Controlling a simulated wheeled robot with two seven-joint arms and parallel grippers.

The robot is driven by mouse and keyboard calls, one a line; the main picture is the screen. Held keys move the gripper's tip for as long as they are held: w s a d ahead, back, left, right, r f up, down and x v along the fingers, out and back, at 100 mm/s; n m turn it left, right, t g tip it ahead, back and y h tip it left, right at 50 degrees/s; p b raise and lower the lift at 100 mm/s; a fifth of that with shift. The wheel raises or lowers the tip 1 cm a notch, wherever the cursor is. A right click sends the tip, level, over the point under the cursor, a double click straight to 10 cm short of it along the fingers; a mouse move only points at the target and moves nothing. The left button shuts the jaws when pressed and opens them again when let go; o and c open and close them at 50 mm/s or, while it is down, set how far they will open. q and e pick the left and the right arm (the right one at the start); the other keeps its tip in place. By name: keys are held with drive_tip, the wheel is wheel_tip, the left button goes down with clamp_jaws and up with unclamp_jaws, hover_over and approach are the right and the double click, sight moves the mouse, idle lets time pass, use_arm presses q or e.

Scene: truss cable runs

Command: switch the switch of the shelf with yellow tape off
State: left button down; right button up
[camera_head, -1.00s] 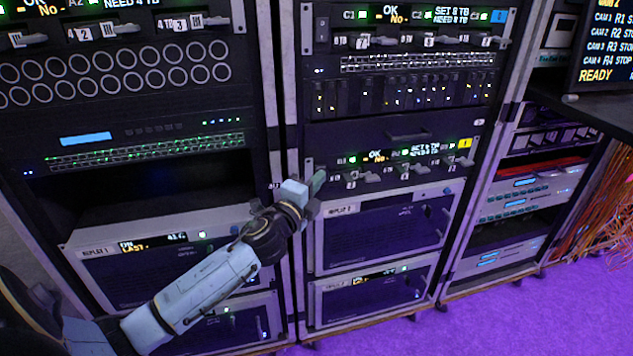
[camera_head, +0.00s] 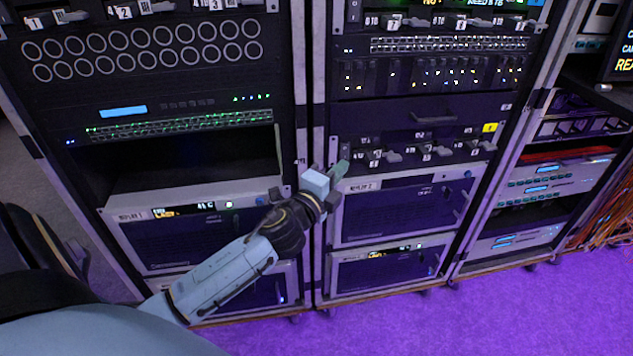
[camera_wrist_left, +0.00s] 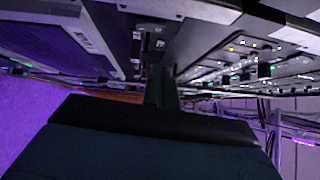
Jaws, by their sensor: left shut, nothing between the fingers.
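The shelf with yellow tape (camera_head: 490,127) is a dark panel in the middle rack, with a row of numbered levers (camera_head: 427,152). Its small displays are dark. A narrow switch (camera_head: 345,151) sits at its left end; its exact position is too small to tell. My left gripper (camera_head: 338,172) is shut and empty, its fingertips just below and close to that switch; I cannot tell whether they touch it. In the left wrist view the shut fingers (camera_wrist_left: 161,88) point at the dark panel. My right gripper is not in view.
A similar lever shelf (camera_head: 440,22) above has lit displays and its own switch (camera_head: 353,12). A silver unit (camera_head: 400,205) is below. The left rack (camera_head: 170,85) and right rack (camera_head: 540,185) stand alongside. The purple floor (camera_head: 480,315) in front is clear.

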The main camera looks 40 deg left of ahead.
use_arm(q)
drive_tip(key=s, duration=0.7)
drive_tip(key=shift+s+d+r+p, duration=0.2)
drive_tip(key=shift+d+r+p, duration=0.1)
drive_tip(key=shift+p, duration=0.1)
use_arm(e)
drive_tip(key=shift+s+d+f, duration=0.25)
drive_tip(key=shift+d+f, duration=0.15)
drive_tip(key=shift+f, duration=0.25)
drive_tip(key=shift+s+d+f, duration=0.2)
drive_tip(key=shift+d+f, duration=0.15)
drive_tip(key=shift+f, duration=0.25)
